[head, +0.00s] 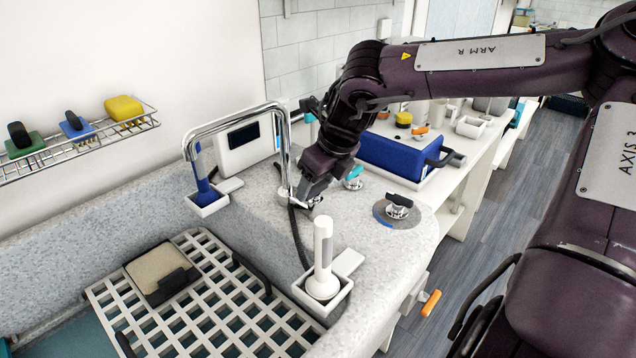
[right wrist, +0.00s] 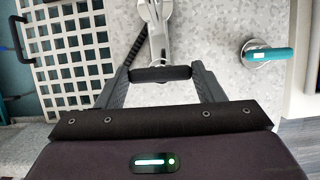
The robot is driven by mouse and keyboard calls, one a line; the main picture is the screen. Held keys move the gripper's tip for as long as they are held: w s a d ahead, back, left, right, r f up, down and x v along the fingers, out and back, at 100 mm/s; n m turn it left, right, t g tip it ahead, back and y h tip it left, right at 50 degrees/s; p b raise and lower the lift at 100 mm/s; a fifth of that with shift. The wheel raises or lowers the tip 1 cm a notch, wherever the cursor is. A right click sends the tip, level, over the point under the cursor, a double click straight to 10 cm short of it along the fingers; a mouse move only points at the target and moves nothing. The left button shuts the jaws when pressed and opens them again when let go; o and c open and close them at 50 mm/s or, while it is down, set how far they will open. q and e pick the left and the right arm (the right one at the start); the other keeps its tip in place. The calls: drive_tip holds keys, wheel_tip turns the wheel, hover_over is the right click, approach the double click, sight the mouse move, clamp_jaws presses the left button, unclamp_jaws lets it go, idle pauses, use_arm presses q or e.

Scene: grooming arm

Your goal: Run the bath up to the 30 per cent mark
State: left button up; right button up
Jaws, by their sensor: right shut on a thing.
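The tall chrome tap (head: 238,114) arches from the counter toward the bath (head: 55,325), whose teal inside shows at the lower left under a white grid rack (head: 215,305). No water stream is visible, and I cannot make out a level mark. My right gripper (head: 308,196) is down at the tap's foot. In the right wrist view its fingers (right wrist: 163,82) close on the ends of a black bar handle (right wrist: 162,74) in front of the tap's metal body (right wrist: 158,35). The arm hides part of this in the head view. My left gripper is out of view.
A teal-handled valve (head: 353,179) and a dial knob (head: 398,207) stand right of my gripper. A white box with a dark display (head: 243,136) is behind the tap.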

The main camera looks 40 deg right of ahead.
drive_tip(key=o, duration=1)
drive_tip(key=v, duration=0.8)
drive_tip(key=shift+w, duration=0.1)
drive_tip(key=shift+f, duration=0.1)
